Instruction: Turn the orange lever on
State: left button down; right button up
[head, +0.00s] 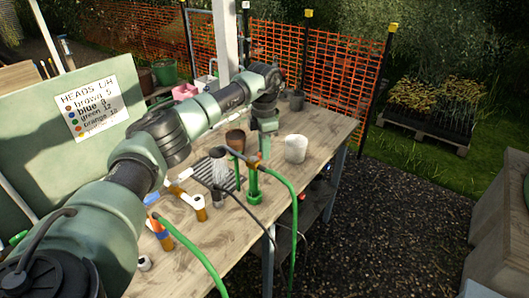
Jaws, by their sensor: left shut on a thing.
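My left arm reaches from the left over the wooden table. My left gripper (265,146) points down behind the green post (254,184), near its hose end. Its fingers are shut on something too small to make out. Short fittings stand on the table: an orange one with a blue top (164,238), an orange-yellow and white one (200,208), and a dark one (218,198). A pale spray-like shape (219,168) shows under a brown-ended pipe over a dark grate. I cannot tell which part is the orange lever, or its position. My right gripper is not in view.
A brown pot (235,139) and a white pot (296,148) stand near the gripper. Green hoses (291,215) and a dark hose run over the table's front edge. A green board with a colour list (92,105) stands at left.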

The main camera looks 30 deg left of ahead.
pick_arm(q)
jog(key=n, duration=0.2)
jog(key=shift+w+a+n, duration=0.25)
jog(key=shift+a+n, duration=0.1)
jog(key=shift+n, duration=0.05)
jog(key=shift+w+a+n, duration=0.1)
jog(key=shift+a+n, duration=0.2)
jog(key=shift+n, duration=0.7)
jog(key=shift+w+a+n, duration=0.1)
jog(key=shift+a+n, duration=0.2)
jog(key=shift+n, duration=0.7)
jog(key=c, duration=1.4)
grip_release()
jog(key=shift+o, duration=0.2)
jog(key=shift+s+r, duration=0.1)
notch_tip(320, 180, up, 8)
jog(key=b, duration=0.2)
